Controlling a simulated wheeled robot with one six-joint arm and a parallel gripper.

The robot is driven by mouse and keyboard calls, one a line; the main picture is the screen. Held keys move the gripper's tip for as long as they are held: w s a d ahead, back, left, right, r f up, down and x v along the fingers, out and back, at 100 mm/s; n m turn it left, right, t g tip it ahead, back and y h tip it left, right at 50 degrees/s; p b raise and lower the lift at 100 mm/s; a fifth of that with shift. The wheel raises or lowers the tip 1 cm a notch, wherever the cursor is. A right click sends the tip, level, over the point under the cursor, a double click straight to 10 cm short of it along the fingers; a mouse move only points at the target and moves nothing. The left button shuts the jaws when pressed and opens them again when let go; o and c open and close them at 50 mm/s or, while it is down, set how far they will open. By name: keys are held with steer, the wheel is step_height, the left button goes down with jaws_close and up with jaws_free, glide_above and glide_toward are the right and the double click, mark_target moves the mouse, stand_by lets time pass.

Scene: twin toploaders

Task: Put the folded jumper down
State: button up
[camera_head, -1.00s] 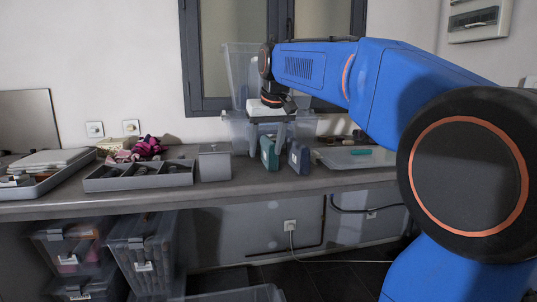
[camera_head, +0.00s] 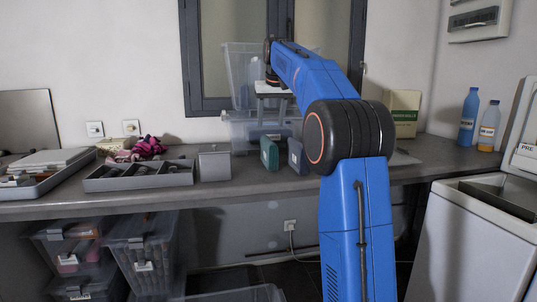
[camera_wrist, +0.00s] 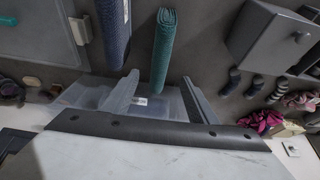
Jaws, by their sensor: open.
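A teal folded knit piece (camera_head: 269,153) and a navy folded knit piece (camera_head: 297,157) stand upright side by side on the counter (camera_head: 230,192). I cannot tell which is the task's jumper. The teal piece also shows in the wrist view (camera_wrist: 164,50), with the navy one (camera_wrist: 113,30) to its left. My gripper (camera_head: 272,110) is open and empty, behind and above them, its fingers pointing down. In the wrist view the teal piece's near end shows between the two fingers (camera_wrist: 158,82), and neither finger visibly touches it.
Clear plastic boxes (camera_head: 240,70) are stacked behind my gripper. A grey lidded box (camera_head: 214,165) and a divided grey tray (camera_head: 138,178) stand to the left. Bottles (camera_head: 469,115) and a white toploader (camera_head: 470,245) are at the right. My arm hides the counter right of the navy piece.

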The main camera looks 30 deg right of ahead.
steer(key=x, duration=1.4)
steer(key=shift+w+d+f, duration=0.1)
steer(key=shift+w+f, duration=0.1)
steer(key=shift+f, duration=0.1)
jaws_close()
